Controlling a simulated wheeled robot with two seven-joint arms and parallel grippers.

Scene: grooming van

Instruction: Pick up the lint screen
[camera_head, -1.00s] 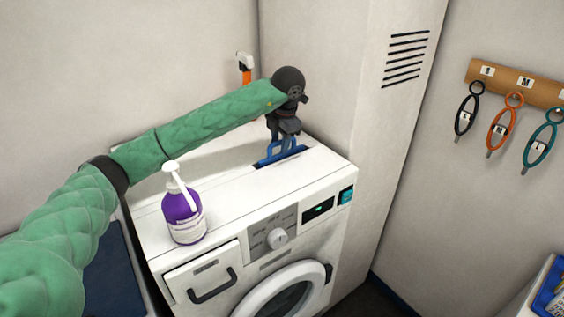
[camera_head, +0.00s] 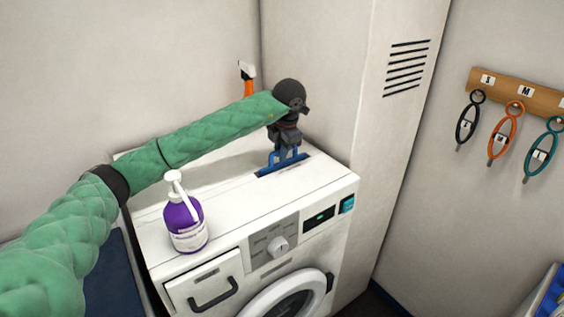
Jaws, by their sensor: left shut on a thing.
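The lint screen (camera_head: 272,169) is blue, with an upright looped handle, and sits at the slot in the white top of the machine (camera_head: 240,190). A blue strip of it shows along the slot; any part lower down is hidden inside. My left gripper (camera_head: 286,149) comes down from above and is shut on the handle of the lint screen. My right gripper is not in view.
A purple pump bottle (camera_head: 185,226) stands on the machine top, front left. An orange-handled tool (camera_head: 248,82) is behind my arm at the back wall. A vented cabinet (camera_head: 370,130) rises close on the right. Looped tools hang from a wooden rack (camera_head: 540,93).

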